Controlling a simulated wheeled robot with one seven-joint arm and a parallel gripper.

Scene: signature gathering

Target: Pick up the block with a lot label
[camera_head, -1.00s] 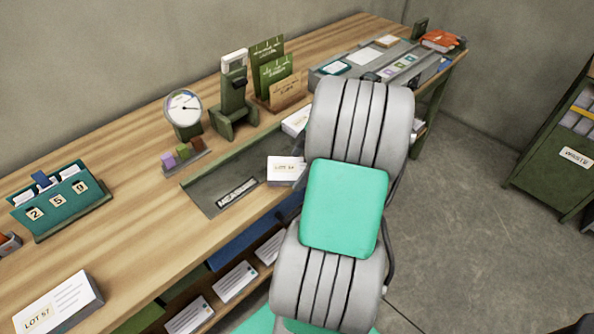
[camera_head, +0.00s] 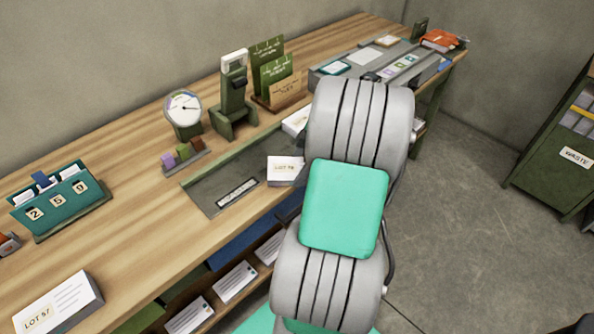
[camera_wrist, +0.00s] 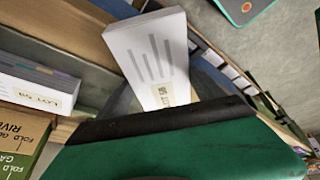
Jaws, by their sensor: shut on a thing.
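A white block with a lot label (camera_head: 284,169) shows over the grey tray on the desk in the head view, its right side hidden by my arm. In the wrist view the block (camera_wrist: 147,50) has grey printed lines and a small cream label beside the dark edge of my gripper (camera_wrist: 160,119). My gripper is shut on this block. The fingers are mostly hidden in the head view. A second lot block, LOT 57 (camera_head: 58,306), lies at the desk's front left. Another labelled white block (camera_wrist: 36,88) shows at the left of the wrist view.
The grey tray (camera_head: 215,191) is set on the wooden desk (camera_head: 130,225). A round dial (camera_head: 184,108), a green stand (camera_head: 232,110) and a teal number holder (camera_head: 60,200) stand behind and left. Envelopes lie on the shelf below. A waste bin (camera_head: 545,165) stands right.

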